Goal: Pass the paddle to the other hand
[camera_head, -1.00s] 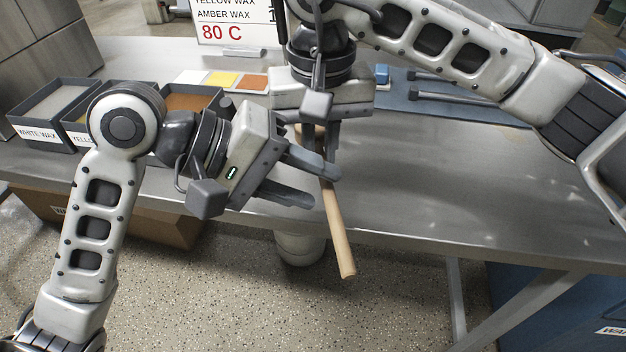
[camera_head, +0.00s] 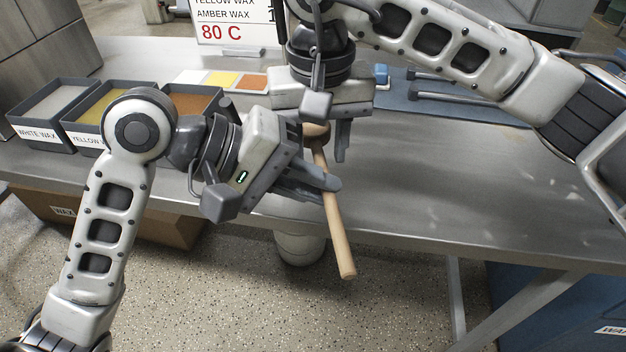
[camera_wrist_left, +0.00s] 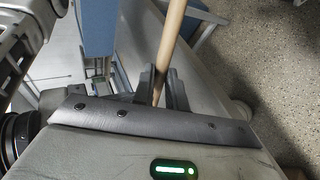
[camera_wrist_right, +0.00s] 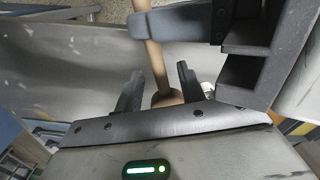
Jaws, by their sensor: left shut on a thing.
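The paddle has a long light wooden handle (camera_head: 338,235) that slants down past the table's front edge. Its upper end, a darker brown part, is under my right gripper. My left gripper (camera_head: 322,182) is shut on the handle below that, and the handle runs up between its fingers in the left wrist view (camera_wrist_left: 170,45). My right gripper (camera_head: 322,140) is above; in the right wrist view its fingers (camera_wrist_right: 160,88) stand apart on either side of the handle, with gaps. The paddle's far end is hidden behind the right gripper's body.
Trays of white wax (camera_head: 48,103), yellow wax (camera_head: 95,108) and amber wax (camera_head: 192,100) stand at the left of the metal table (camera_head: 450,180). Colour cards (camera_head: 222,79) and a sign (camera_head: 232,24) are behind. A blue mat (camera_head: 455,105) holds tools at the back. The table's right side is clear.

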